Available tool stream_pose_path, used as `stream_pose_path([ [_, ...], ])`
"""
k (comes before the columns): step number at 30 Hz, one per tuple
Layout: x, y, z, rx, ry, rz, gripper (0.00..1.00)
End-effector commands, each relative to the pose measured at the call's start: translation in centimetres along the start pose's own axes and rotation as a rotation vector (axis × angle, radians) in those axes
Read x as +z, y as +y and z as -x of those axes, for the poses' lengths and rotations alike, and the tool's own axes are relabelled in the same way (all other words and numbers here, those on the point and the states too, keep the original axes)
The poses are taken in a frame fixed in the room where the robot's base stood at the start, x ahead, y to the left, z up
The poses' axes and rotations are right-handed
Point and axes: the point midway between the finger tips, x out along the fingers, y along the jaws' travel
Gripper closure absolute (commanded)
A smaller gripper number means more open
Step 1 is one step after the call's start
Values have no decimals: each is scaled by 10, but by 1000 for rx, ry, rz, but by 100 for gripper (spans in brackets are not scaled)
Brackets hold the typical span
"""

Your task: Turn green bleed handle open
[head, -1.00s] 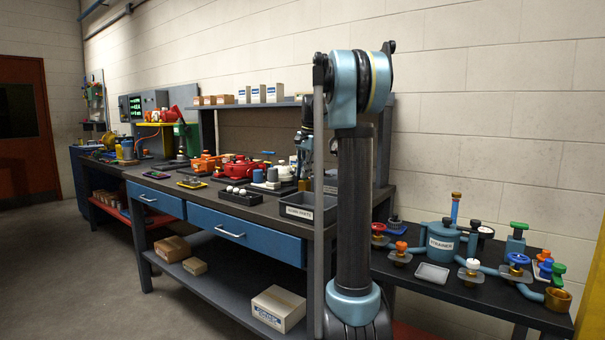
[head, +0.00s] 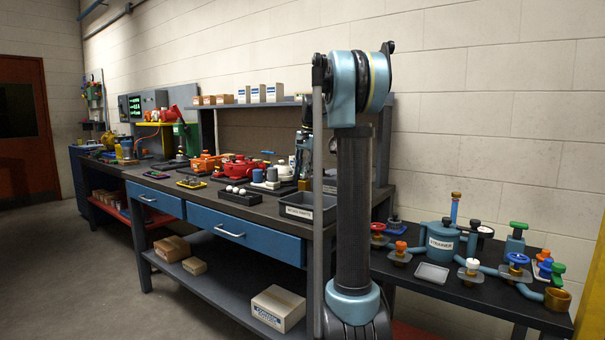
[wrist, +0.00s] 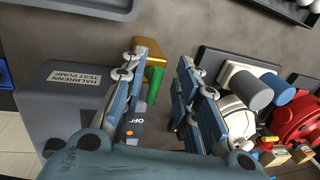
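A short green handle (wrist: 153,84) joins a brass fitting (wrist: 155,62) beside the grey box labelled Halbrenn Test Pump (wrist: 75,100) in the wrist view. My gripper (wrist: 167,54) is open above the bench, its two blue-grey fingers apart. The handle and fitting show between the fingers, close to the left finger, which partly covers them. I cannot tell whether the finger touches them. An orange dot and an "OFF" label (wrist: 138,121) show on the pump's side.
A tray of white balls (head: 238,195) and a grey bin (head: 300,208) sit along the bench's front. A strainer table (head: 465,285) stands at the right.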

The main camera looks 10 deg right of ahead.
Motion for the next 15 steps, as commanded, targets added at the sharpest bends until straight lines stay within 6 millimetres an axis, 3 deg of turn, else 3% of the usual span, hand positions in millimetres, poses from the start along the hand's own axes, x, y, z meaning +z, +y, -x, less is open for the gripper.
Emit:
stream_pose_path([
  [8, 0, 2, 4, 2, 0, -2, 71],
  [15, 0, 1, 38, 3, 0, -3, 71],
])
